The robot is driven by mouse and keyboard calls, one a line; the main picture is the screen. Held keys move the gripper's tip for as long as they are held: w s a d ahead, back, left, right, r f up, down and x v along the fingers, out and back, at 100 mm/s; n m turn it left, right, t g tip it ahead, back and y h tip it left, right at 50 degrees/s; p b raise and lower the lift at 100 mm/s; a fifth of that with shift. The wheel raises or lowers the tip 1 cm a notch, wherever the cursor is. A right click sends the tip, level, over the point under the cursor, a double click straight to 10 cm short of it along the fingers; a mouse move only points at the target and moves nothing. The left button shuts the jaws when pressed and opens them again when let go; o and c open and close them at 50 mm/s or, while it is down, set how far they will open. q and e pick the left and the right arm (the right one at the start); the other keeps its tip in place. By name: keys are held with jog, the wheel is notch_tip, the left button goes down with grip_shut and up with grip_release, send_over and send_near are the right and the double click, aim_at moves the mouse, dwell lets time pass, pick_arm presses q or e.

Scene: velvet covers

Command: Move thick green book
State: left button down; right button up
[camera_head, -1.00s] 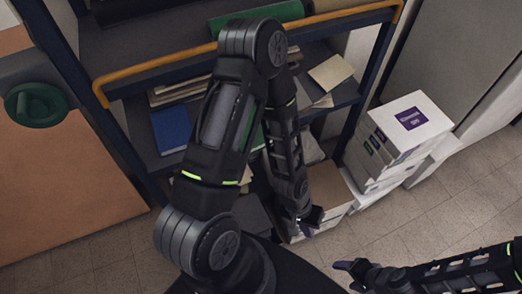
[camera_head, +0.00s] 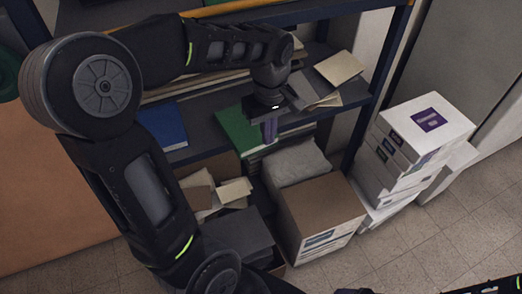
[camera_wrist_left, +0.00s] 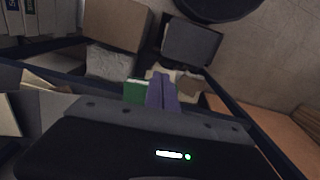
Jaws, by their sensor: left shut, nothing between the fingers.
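A green book (camera_head: 236,129) lies on the middle shelf, its right part close to my left gripper. A small green patch of it shows beside the fingers in the left wrist view (camera_wrist_left: 134,92). My left gripper (camera_head: 270,130) is shut and empty, its purple fingers pointing down just right of the book; I cannot tell whether they touch it. The fingers also show in the left wrist view (camera_wrist_left: 162,92). Another green item (camera_head: 240,2) shows at the top edge, on the upper shelf. Only a dark tip of my right gripper (camera_head: 352,291) shows at the bottom edge.
The shelf also holds a blue book (camera_head: 168,128) and tan papers (camera_head: 340,67). A stack of white boxes (camera_head: 420,135) stands at the right. Floor is free at the lower right.

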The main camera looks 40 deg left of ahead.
aim_at(253, 136)
pick_arm(q)
jog(key=shift+f, duration=0.1)
jog(key=w+a+f, duration=0.1)
jog(key=a+f, duration=0.2)
jog(key=f, duration=0.7)
jog(key=shift+w+a+b, duration=0.3)
jog(key=shift+w, duration=0.05)
jog(key=a, duration=0.1)
jog(key=w+a, duration=0.1)
jog(key=a, duration=0.1)
jog(key=w+a, duration=0.1)
jog(key=a, duration=0.1)
jog(key=shift+w+a+p, duration=0.1)
jog(key=shift+w+p, duration=0.05)
jog(key=shift+p, duration=0.15)
